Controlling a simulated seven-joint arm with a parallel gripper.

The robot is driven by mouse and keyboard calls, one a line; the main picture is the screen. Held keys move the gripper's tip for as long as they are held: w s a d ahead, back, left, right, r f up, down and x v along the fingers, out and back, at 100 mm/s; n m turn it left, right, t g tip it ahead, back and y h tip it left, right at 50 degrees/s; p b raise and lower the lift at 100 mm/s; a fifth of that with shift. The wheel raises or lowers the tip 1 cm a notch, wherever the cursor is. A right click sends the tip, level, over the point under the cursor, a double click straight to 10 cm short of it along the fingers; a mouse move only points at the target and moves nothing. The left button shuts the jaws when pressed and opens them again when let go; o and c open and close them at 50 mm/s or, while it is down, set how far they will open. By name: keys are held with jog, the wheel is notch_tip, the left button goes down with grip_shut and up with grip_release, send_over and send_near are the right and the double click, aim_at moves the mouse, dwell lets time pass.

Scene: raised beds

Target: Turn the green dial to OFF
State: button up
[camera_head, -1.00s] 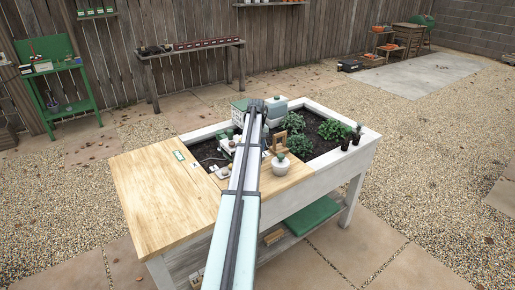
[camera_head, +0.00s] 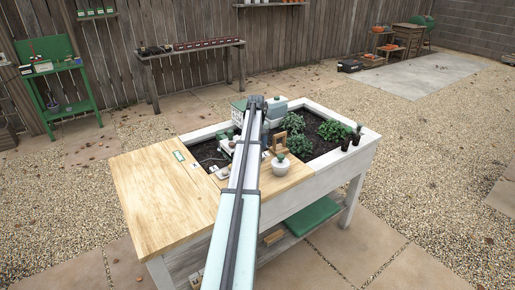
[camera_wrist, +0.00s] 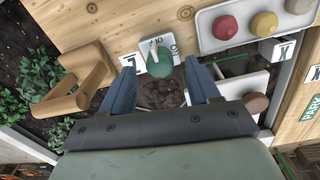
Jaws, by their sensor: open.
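The green dial (camera_wrist: 160,63) sits on a small white plate on light wood in the wrist view. The plate carries dark lettering; "ON" reads at its right, and the other marking is partly cut off and unclear. A pale mark shows on the dial's upper left. My gripper (camera_wrist: 161,66) is open, with one blue finger on each side of the dial. I cannot tell whether either finger touches it.
A wooden bracket (camera_wrist: 84,82) stands left of my fingers. The wooden top (camera_head: 160,195) is mostly clear.

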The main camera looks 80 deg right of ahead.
notch_tip(320, 180, up, 12)
jog(key=shift+w+a, duration=0.15)
jog(key=shift+f, duration=0.1)
dwell(0.6)
